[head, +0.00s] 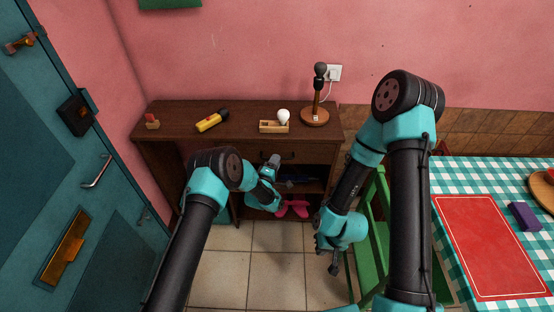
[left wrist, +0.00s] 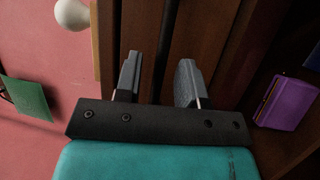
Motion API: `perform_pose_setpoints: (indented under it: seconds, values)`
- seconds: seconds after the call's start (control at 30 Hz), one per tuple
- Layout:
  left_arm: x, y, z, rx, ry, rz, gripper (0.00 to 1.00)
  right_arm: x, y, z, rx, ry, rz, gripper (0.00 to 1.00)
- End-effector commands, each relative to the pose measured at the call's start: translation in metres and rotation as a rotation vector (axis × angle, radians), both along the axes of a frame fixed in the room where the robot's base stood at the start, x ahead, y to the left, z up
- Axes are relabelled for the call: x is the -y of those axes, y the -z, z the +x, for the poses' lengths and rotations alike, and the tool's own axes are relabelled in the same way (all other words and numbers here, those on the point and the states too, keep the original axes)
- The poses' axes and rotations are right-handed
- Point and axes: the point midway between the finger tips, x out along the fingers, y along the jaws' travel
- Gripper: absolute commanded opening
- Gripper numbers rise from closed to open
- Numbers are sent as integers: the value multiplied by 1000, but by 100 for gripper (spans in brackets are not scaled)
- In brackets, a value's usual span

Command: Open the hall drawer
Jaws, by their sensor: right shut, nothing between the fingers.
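The hall drawer (head: 312,157) is in the dark brown cabinet, just under its top, and its front looks flush and shut. A dark bar handle (left wrist: 164,45) runs along the drawer front. My left gripper (head: 273,160) is at the drawer front. In the left wrist view its two fingers (left wrist: 158,80) are open, one on each side of the dark bar, with gaps showing. I cannot tell how deep the bar sits between them. My left gripper and forearm hide part of the drawer in the head view. My right gripper (head: 334,268) is shut and empty, low beside the green chair.
On the cabinet top (head: 185,112) stand a lamp (head: 315,115), a bulb in a wooden box (head: 270,127) and a yellow-black torch (head: 212,120). Pink shoes (head: 292,208) lie below. A green chair (head: 370,225) and checked table (head: 450,185) are right; a blue door (head: 75,170) left.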

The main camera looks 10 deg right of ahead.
Motion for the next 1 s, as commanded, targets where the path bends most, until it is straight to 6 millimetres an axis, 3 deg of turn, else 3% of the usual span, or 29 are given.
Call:
perform_pose_setpoints:
  seconds: [0.2, 0.53, 0.9, 1.0]
  values:
    - [9, -3, 14, -1, -1, -1, 37, 0, 0, 0, 0, 0, 0, 0]
    - [10, -3, 15, -1, -1, 0, 36, 0, 0, 0, 0, 0, 0, 0]
    - [10, -3, 15, -1, -1, -1, 0, 0, 0, 0, 0, 0, 0, 0]
    - [10, -3, 15, -1, -1, -1, 0, 0, 0, 0, 0, 0, 0, 0]
